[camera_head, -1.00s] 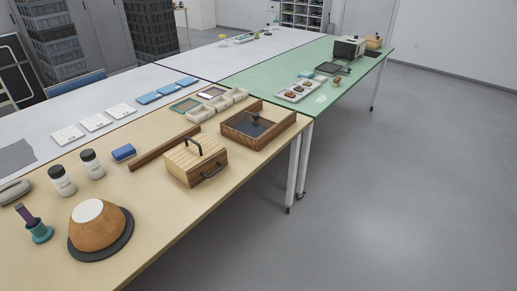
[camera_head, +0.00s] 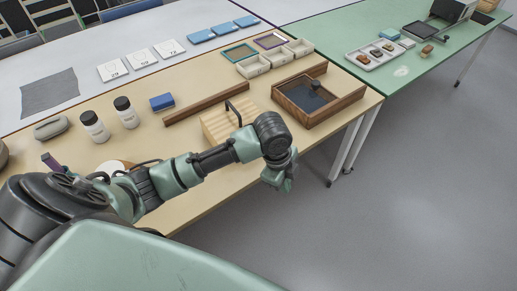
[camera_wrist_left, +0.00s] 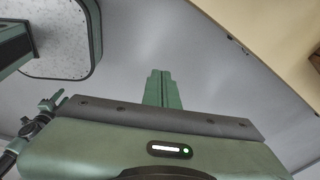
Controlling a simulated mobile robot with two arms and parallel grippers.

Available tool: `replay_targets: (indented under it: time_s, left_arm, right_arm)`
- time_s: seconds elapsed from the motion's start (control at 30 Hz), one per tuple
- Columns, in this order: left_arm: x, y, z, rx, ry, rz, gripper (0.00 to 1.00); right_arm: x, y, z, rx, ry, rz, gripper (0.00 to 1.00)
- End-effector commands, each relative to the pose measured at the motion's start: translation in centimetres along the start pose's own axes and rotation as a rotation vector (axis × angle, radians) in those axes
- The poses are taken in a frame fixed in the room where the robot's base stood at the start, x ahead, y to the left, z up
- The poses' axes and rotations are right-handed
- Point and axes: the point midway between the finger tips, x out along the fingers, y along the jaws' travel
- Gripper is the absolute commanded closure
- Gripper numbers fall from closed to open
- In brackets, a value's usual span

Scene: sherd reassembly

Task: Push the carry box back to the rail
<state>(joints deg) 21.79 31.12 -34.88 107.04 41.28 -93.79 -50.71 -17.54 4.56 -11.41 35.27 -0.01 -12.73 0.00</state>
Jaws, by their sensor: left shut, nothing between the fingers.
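The carry box (camera_head: 213,124) is pale slatted wood with a black handle on top. It stands on the beige table, on the near side of the long brown wooden rail (camera_head: 207,103). A narrow strip of tabletop seems to show between them. My left forearm and wrist hide the box's front and lower part. My left gripper (camera_head: 281,182) points down off the table's front edge, to the right of the box and apart from it. Its green fingers are shut and empty in the left wrist view (camera_wrist_left: 162,90). My right gripper is not in view.
A brown wooden tray frame (camera_head: 318,98) with a dark panel stands right of the box, near my wrist. The table edge (camera_wrist_left: 262,58) shows in the wrist view. Floor beyond is clear.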

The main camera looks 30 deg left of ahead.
Motion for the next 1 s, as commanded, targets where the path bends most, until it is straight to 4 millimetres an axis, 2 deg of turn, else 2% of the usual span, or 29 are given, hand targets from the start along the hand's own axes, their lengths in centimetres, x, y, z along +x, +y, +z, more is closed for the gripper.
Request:
replay_targets:
  time_s: [0.03, 0.2, 0.4, 0.5, 0.67, 1.0]
  left_arm:
    - [-1.9, -0.7, 0.6, 0.088, -0.028, 0.01, 1.0]
    - [-5.7, -2.6, 3.2, 0.301, -0.089, 0.081, 1.0]
    - [-9.2, -5.1, 6.7, 0.43, -0.124, 0.143, 1.0]
    - [-10.0, -5.6, 7.6, 0.46, -0.126, 0.16, 1.0]
    - [-8.9, -5.5, 8.1, 0.469, -0.124, 0.17, 1.0]
    - [-2.1, -4.5, 9.1, 0.466, -0.123, 0.168, 1.0]
  right_arm:
    - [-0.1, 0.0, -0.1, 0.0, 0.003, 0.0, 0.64]
    - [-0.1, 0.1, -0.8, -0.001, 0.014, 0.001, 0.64]
    - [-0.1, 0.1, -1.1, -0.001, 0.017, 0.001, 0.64]
    - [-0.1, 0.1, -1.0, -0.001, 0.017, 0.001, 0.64]
    - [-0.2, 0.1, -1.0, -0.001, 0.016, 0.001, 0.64]
    - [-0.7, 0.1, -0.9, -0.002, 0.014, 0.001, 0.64]
